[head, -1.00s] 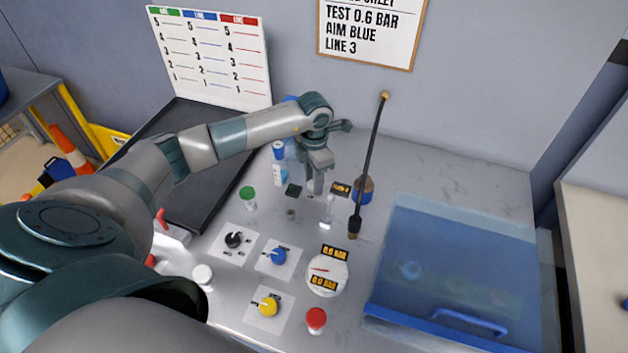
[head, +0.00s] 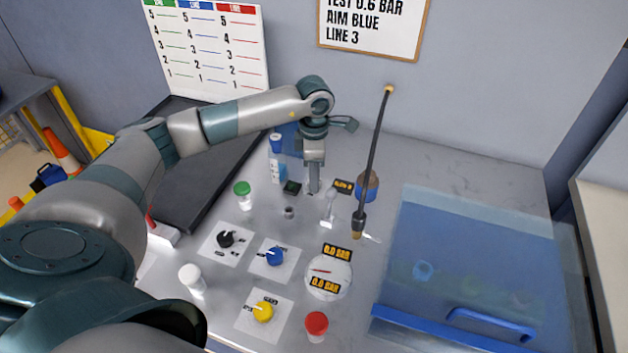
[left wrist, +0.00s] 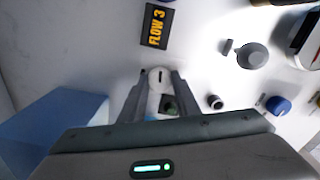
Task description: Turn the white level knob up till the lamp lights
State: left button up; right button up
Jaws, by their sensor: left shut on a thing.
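The white knob (left wrist: 160,77), with a dark slot mark on its top, shows between my left fingers in the left wrist view. My left gripper (left wrist: 158,84) is shut on it from above. In the head view this gripper (head: 313,191) points straight down at the back of the bench and hides the knob. A dark label reading FLOW 3 (left wrist: 155,26) lies beside the knob. A small dark green square (head: 292,188) is left of the gripper and shows no clear glow; I cannot tell if it is the lamp. My right gripper is out of view.
Blue (head: 275,256), black (head: 226,239) and yellow (head: 263,312) knobs sit on white plates in front. A round gauge (head: 328,278) has two 0.0 BAR displays. A black rod (head: 372,160) stands right of my gripper. A clear blue cover (head: 470,255) fills the right.

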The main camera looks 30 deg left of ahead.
pick_arm(q)
jog(key=shift+r, duration=0.1)
jog(key=o, duration=1)
jog(key=shift+o, duration=0.2)
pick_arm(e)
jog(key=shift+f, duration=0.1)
pick_arm(q)
jog(key=shift+r+b, duration=0.3)
jog(key=shift+r, duration=0.35)
notch_tip(320, 180, up, 7)
jog(key=shift+w+r+b, duration=0.1)
jog(key=shift+b, duration=1)
notch_tip(320, 180, up, 9)
jog(key=b, duration=0.1)
jog(key=shift+b, duration=0.3)
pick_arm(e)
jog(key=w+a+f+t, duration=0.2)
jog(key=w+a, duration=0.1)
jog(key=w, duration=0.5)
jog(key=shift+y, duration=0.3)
